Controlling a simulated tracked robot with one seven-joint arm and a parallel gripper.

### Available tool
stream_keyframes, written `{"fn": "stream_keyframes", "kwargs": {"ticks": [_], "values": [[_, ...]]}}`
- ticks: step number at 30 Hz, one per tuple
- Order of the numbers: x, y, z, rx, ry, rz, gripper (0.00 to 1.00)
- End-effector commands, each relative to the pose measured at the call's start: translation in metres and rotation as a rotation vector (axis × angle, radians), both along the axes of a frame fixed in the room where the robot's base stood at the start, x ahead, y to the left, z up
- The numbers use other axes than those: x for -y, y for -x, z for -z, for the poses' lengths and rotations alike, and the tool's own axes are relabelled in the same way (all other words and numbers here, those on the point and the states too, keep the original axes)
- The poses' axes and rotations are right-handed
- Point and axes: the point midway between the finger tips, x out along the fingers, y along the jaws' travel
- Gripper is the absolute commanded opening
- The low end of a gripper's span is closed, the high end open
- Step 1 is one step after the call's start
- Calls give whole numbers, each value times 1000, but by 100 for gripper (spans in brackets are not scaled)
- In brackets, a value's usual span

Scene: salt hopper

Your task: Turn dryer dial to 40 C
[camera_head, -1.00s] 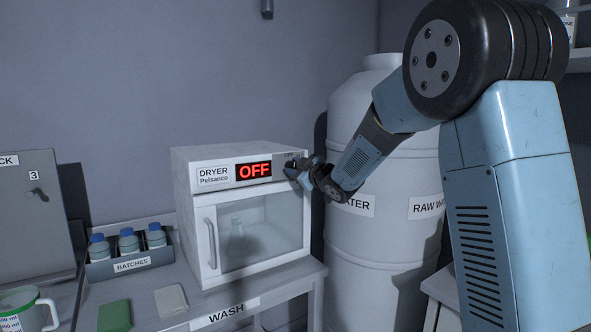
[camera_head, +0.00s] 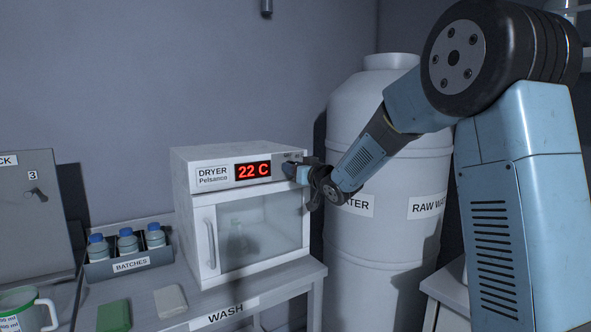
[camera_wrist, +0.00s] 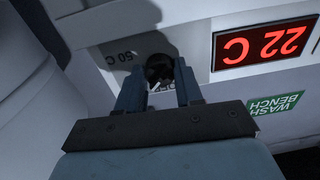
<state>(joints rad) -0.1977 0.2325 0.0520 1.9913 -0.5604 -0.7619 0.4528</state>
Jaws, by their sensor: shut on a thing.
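The white dryer (camera_head: 203,155) stands on the wash bench, its glass door shut. Its red display (camera_head: 253,171) reads 22 C, and the wrist view shows the same reading upside down (camera_wrist: 262,47). The dark dial (camera_wrist: 158,70) is at the right end of the dryer's front panel, with a "50 C" mark beside it in the wrist view. My gripper (camera_wrist: 160,84) is shut on the dial, one finger on each side. In the head view my gripper (camera_head: 296,171) and wrist hide most of the dial. Its pointer cannot be made out clearly.
A flask (camera_head: 237,238) shows behind the dryer's glass. A batches rack (camera_head: 131,265) with blue-capped bottles stands left of the dryer. Green (camera_head: 115,316) and pale (camera_head: 170,301) blocks lie on the bench in front. A large white water tank (camera_head: 375,125) stands close on the right, behind my arm.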

Motion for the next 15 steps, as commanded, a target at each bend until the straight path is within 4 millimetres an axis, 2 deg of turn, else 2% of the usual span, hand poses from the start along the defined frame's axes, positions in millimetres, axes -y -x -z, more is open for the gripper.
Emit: {"fn": "stream_keyframes", "kwargs": {"ticks": [15], "values": [[3,-2,-2,-32,-52,6,5]]}}
